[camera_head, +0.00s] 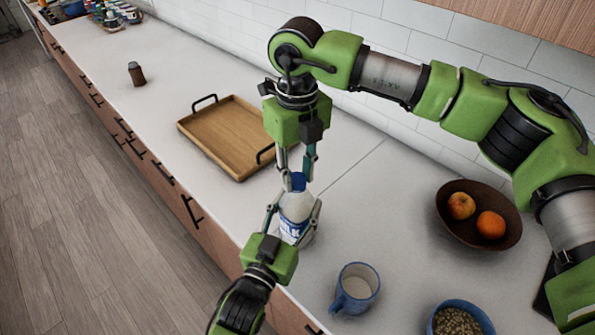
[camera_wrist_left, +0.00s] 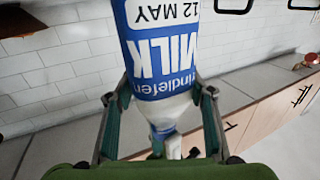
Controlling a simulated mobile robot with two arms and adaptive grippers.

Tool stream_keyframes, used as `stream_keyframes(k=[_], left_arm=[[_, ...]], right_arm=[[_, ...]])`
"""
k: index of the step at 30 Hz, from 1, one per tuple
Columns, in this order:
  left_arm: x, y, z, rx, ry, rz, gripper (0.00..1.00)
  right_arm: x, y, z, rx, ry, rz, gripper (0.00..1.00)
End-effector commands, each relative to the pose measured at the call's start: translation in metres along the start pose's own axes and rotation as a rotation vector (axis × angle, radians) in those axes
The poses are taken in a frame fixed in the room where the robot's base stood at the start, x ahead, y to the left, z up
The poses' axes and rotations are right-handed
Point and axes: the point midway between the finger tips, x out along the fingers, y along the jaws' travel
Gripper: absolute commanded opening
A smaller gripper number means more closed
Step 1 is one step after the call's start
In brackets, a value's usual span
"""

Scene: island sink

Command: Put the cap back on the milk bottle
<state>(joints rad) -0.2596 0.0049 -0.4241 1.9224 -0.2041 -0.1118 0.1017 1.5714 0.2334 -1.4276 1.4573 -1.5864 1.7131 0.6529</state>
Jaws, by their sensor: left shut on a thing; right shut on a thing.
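The milk bottle (camera_head: 296,212), white with a blue and white label, stands on the white counter in the head view. My left gripper (camera_head: 294,207) is shut around its sides from the front. In the left wrist view the bottle (camera_wrist_left: 160,50) appears inverted between the fingers of the left gripper (camera_wrist_left: 160,94), its pale neck toward the bottom. My right gripper (camera_head: 297,177) points down from above and is shut on the blue cap (camera_head: 298,181). The cap is at the bottle's mouth; whether it is seated or just above cannot be told.
A blue mug (camera_head: 356,288), a bowl of grain (camera_head: 457,321) and a brown fruit bowl (camera_head: 455,228) stand to the right. A wooden tray (camera_head: 225,140) lies behind left, with a small brown shaker (camera_head: 136,74) beyond.

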Motion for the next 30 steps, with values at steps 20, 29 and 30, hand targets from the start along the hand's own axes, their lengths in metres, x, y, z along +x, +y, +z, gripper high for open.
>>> stream_keyframes(k=[20, 29, 30], left_arm=[[-0.0004, 0.0006, 0.0011, 0.000, -0.002, 0.001, 0.00], [-0.0004, 0.0005, 0.0013, 0.000, -0.003, 0.001, 0.00], [-0.0004, 0.0005, 0.0013, 0.000, -0.003, 0.001, 0.00]], right_arm=[[-0.0002, 0.0002, 0.0018, 1.259, -0.005, 0.000, 0.18], [0.0002, 0.0001, 0.0022, 1.773, -0.005, 0.000, 0.18], [0.0002, 0.0000, 0.0022, 1.789, -0.005, 0.000, 0.18]])
